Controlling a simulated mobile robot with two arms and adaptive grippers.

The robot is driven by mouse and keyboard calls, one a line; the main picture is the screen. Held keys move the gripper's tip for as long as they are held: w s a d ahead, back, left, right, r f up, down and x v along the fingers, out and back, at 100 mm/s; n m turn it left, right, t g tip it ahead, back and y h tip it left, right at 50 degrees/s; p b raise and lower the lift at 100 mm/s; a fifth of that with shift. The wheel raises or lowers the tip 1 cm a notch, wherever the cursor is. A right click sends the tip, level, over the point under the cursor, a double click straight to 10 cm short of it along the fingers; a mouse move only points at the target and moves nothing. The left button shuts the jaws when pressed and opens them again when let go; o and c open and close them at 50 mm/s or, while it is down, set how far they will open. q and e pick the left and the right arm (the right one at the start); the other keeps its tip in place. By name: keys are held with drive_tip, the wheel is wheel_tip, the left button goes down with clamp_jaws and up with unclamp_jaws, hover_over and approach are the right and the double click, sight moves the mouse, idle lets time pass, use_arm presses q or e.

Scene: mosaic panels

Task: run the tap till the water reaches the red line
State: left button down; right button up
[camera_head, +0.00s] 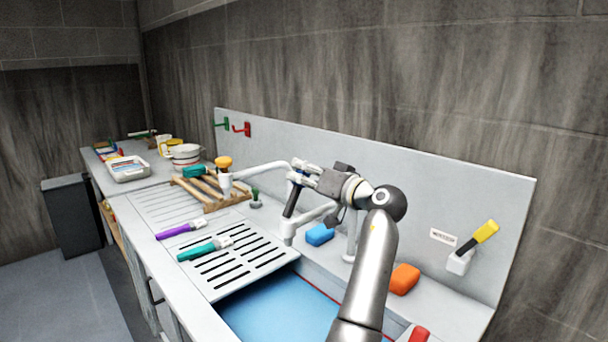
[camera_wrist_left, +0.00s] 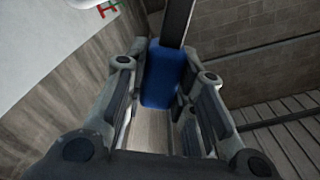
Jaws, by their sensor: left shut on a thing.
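My left gripper (camera_head: 296,178) reaches over the sink and is shut on a dark lever (camera_head: 290,204). In the left wrist view the fingers (camera_wrist_left: 157,110) close around a blue part (camera_wrist_left: 160,76) of it, with a black bar beyond. A white tap (camera_head: 330,211) stands behind the sink, its spout pointing left and down; I make out no stream. Blue water (camera_head: 270,308) shows in the sink, partly hidden by my arm and the slotted drainer. A thin red line (camera_head: 320,288) runs along the sink's back wall; its gap to the water is too small to judge. My right gripper is not in view.
Blue (camera_head: 320,234) and orange (camera_head: 404,279) sponges lie behind the sink. A wooden rack (camera_head: 211,204) and bowls (camera_head: 186,152) stand farther left.

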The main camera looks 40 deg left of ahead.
sight(293, 193)
use_arm(q)
drive_tip(key=s+n+b, duration=0.2)
drive_tip(key=b, duration=0.2)
drive_tip(key=shift+a+r+n, duration=0.1)
drive_tip(key=shift+r+n, duration=0.05)
drive_tip(key=shift+n, duration=0.25)
drive_tip(key=shift+s+r+n+b, duration=0.1)
drive_tip(key=shift+s+n+b, duration=0.2)
drive_tip(key=shift+b, duration=0.3)
drive_tip(key=shift+s+r+n+b, duration=0.35)
drive_tip(key=shift+n, duration=0.05)
drive_tip(key=c, duration=1.2)
unclamp_jaws()
drive_tip(key=shift+c, duration=0.2)
drive_tip(key=shift+o, duration=0.2)
